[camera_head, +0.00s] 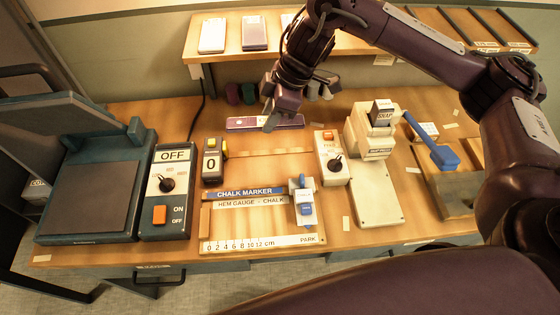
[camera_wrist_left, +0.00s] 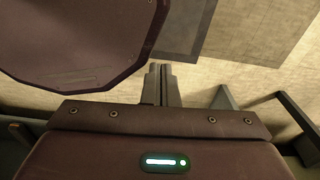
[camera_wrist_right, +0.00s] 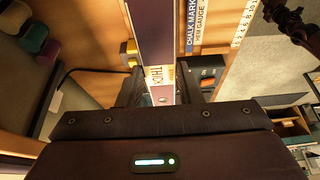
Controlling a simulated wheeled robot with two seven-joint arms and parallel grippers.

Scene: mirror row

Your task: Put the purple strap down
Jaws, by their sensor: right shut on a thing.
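The purple strap (camera_head: 243,122) is a long flat piece with a pale edge, lying crosswise at the back of the bench in the head view. My right gripper (camera_head: 271,122) reaches down over it and is shut on it. In the right wrist view the strap (camera_wrist_right: 153,35) runs out from between the fingers (camera_wrist_right: 158,88), with a white lettered label near them. I cannot tell whether the strap touches the bench top. My left gripper (camera_wrist_left: 161,85) shows only in its own wrist view, with its fingers together and nothing seen between them, above a pale floor.
A ruled board (camera_head: 262,241) with a chalk marker strip lies in front of the strap. A counter box (camera_head: 213,162) and a knob box (camera_head: 331,160) stand nearby. Dark rolls (camera_head: 233,94) stand behind. A shelf (camera_head: 226,57) overhangs the back. Bare wood (camera_head: 262,148) lies before the strap.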

